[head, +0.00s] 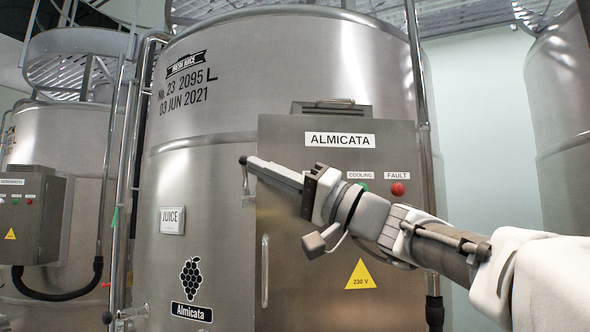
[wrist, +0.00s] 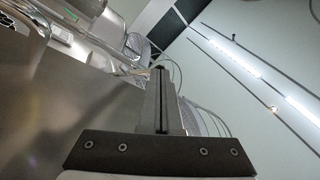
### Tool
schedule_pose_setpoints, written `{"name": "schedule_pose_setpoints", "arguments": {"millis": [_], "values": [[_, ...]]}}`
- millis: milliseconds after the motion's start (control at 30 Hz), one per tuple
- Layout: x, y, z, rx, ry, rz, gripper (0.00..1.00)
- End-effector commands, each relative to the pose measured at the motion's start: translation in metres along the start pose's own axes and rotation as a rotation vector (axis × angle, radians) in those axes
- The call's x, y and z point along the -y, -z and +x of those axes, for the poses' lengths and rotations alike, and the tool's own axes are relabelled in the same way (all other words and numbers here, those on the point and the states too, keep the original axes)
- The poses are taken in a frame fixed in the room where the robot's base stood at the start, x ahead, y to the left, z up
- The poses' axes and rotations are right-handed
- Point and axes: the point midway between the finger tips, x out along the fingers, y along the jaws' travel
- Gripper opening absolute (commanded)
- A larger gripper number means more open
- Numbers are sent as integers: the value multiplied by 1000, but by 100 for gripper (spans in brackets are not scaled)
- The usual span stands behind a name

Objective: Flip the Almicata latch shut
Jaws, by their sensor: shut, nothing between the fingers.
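The grey Almicata control box (head: 290,220), labelled ALMICATA, is mounted on the front of the large steel vat. A small metal latch piece (head: 246,183) shows at the box's left edge, directly below my fingertips in the head view; its upper part is hidden behind the fingers, and I cannot tell its exact position or whether they touch. My gripper (head: 244,160) is shut and empty, pointing left across the box's upper left edge. In the wrist view, the closed fingers (wrist: 160,75) point away from the camera; the latch cannot be made out there.
A vertical bar handle (head: 265,271) is on the box door's left side. Vertical pipes (head: 128,180) run left of the vat. Another control box (head: 30,215) is at far left.

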Motion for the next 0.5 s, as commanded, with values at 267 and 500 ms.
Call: {"name": "schedule_pose_setpoints", "arguments": {"millis": [267, 500], "values": [[3, 4, 2, 1, -15, 19, 0], [14, 22, 15, 1, -108, 149, 0]]}}
